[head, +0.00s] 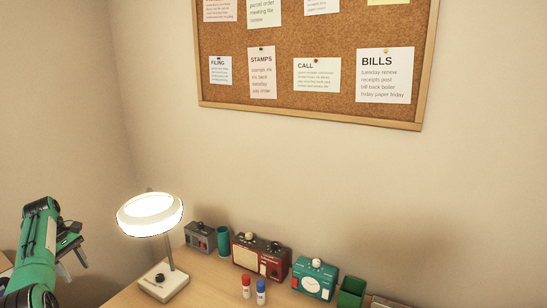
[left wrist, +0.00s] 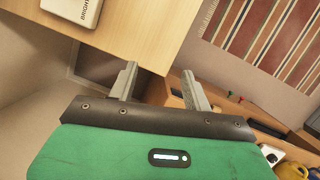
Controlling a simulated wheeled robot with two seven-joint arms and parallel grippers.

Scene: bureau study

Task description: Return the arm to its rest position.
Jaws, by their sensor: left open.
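My left arm is green and comes in at the lower left of the head view. Its gripper (head: 80,246) is to the left of the lit lamp, apart from it, with nothing between its fingers. In the left wrist view the two grey fingers of this gripper (left wrist: 160,82) stand apart and empty, with a wooden surface edge and a gap beyond them. My right gripper is in neither view.
A lit ring lamp (head: 150,214) stands on the desk (head: 205,290). Two small bottles stand in front. A corkboard (head: 300,82) hangs above.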

